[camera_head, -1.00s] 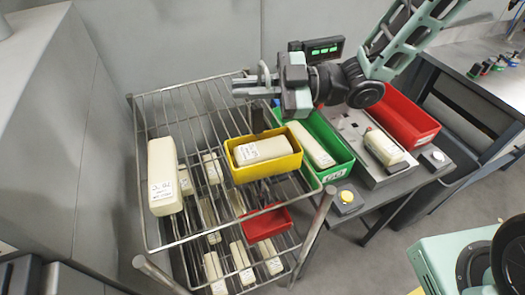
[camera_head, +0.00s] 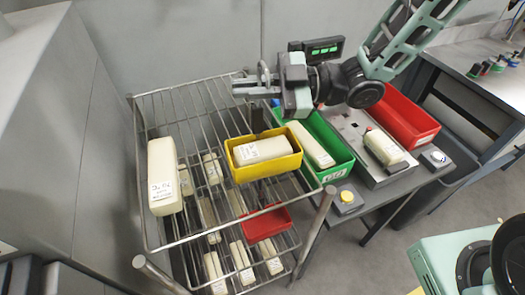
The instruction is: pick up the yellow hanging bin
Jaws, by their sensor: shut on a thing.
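The yellow hanging bin (camera_head: 237,174) is at the top right corner of the wire rack and holds a cream block (camera_head: 262,150) with a label. It looks about level. My gripper (camera_head: 252,88) is just above and behind the bin's back edge, its fingers pointing left. It is shut on the bin, with a dark upright piece (camera_head: 257,119) between the gripper and the bin's back rim. The exact contact is too small to see clearly. Whether the bin's underside touches the rack is hidden.
The wire rack (camera_head: 178,95) carries several cream blocks and a red bin (camera_head: 266,224) on lower levels. A green bin (camera_head: 338,172) stands close to the yellow bin's right. A red bin (camera_head: 421,130) and a grey tray hold the table beyond. A grey wall rises behind.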

